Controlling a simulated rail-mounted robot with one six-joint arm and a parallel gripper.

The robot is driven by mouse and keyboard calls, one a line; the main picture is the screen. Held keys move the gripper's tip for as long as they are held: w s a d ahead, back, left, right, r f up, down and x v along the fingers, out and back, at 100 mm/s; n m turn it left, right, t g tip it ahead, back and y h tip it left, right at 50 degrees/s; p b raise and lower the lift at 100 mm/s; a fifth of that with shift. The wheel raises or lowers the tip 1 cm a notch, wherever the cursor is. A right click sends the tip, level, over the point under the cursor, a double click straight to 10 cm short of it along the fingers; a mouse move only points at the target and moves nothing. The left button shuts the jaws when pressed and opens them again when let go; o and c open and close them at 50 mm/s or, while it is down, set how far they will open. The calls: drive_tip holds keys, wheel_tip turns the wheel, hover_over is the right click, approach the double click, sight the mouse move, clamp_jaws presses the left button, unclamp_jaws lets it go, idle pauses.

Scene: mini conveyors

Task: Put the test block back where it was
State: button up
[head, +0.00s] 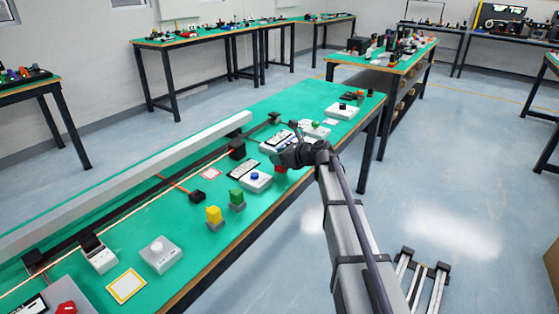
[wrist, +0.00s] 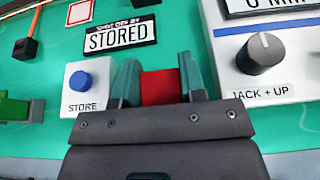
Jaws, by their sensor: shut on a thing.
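The red block (wrist: 162,87) is held between the two teal fingertips of my gripper (wrist: 160,86) in the wrist view. In the head view a bit of the red block (head: 281,169) shows under my gripper (head: 288,160), near the front edge of the green bench. The gripper is beside the white STORE box with a blue button (wrist: 82,80). Whether the block touches the bench cannot be told. A red-outlined white pad (head: 209,173) lies bare farther back; it also shows in the wrist view (wrist: 80,13). A yellow-outlined pad (head: 126,286) lies bare at front left.
A yellow block (head: 213,214) and a green block (head: 237,197) stand on grey bases left of the gripper. A JACK + UP box with a dark knob (wrist: 262,53) is close at right. A sign reading STORED (wrist: 120,38) lies behind. A long conveyor (head: 130,185) runs along the back.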

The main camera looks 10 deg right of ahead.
drive_tip(key=shift+f, duration=0.2)
drive_tip(key=o, duration=1)
drive_tip(key=shift+r, duration=0.3)
drive_tip(key=p+v, duration=0.5)
drive_tip(key=v, duration=0.7)
drive_tip(key=s+a+f+n+g+h, duration=0.2)
drive_tip(key=s+a+f+n+g, duration=0.15)
drive_tip(key=s+n, duration=0.45)
drive_tip(key=s+a+f+n+g+h, duration=0.25)
drive_tip(key=s+a+f+n, duration=0.25)
drive_tip(key=s+n, duration=0.3)
drive_tip(key=s+n+g+h, duration=0.1)
drive_tip(key=s+n, duration=0.2)
drive_tip(key=s, duration=0.1)
drive_tip(key=s+f+n+g+h, duration=0.1)
drive_tip(key=s+n+h, duration=0.1)
drive_tip(key=s+n, duration=0.2)
drive_tip(key=s+d+f+n+g+h, duration=0.1)
drive_tip(key=s+n+h, duration=0.1)
drive_tip(key=s+n, duration=0.2)
drive_tip(key=shift+d+f+g, duration=0.15)
drive_tip(key=shift+f+g, duration=0.05)
drive_tip(key=shift+g, duration=0.1)
